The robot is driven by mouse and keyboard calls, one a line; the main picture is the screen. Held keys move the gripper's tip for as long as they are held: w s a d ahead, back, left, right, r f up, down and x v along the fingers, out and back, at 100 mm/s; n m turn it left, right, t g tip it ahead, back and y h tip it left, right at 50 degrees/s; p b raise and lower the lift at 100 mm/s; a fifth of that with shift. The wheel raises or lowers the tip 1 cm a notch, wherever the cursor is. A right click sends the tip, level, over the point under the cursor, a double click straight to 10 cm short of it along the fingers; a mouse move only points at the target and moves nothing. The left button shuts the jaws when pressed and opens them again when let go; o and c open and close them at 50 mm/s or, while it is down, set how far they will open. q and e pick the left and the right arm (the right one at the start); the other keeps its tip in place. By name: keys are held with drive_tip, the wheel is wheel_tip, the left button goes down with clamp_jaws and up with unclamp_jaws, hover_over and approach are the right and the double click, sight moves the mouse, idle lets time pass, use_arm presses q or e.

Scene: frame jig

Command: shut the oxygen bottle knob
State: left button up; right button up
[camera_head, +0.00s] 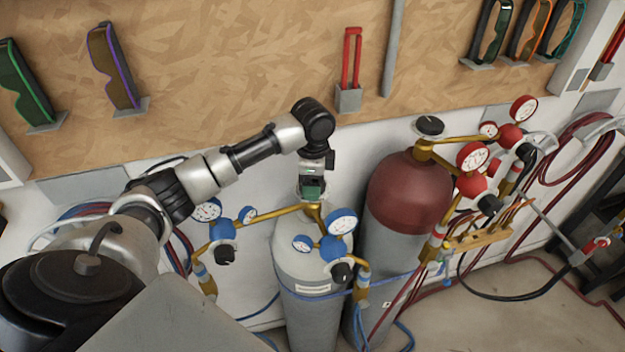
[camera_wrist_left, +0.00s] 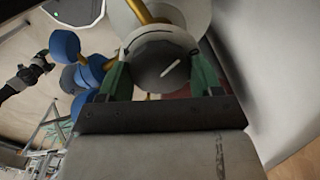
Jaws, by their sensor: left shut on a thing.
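The oxygen bottle (camera_head: 300,262) is the grey cylinder with the blue regulator and gauges (camera_head: 341,222). Its knob is hidden by my gripper in the head view. In the left wrist view the round dark grey knob (camera_wrist_left: 160,68) sits between the green fingers, with a short white line on its face. My left gripper (camera_head: 312,190) comes down over the bottle top from above. Its fingers are shut on the knob, one on each side, as the left wrist view (camera_wrist_left: 163,82) also shows. My right gripper is in neither view.
A second cylinder with a dark red top (camera_head: 408,190) stands close on the right, with its own black knob (camera_head: 430,125) and red gauges (camera_head: 473,156). Blue hoses (camera_head: 384,277) run low in front of the bottles. The chipboard wall (camera_head: 220,75) with hung goggles is behind.

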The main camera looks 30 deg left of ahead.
use_arm(q)
drive_tip(key=m, duration=0.4)
drive_tip(key=shift+w+r+m, duration=0.1)
drive_tip(key=shift+r+m, duration=0.15)
drive_tip(key=shift+m, duration=0.15)
idle(0.4)
drive_tip(key=o, duration=0.9)
drive_tip(key=shift+f, duration=0.15)
drive_tip(key=shift+o, duration=0.2)
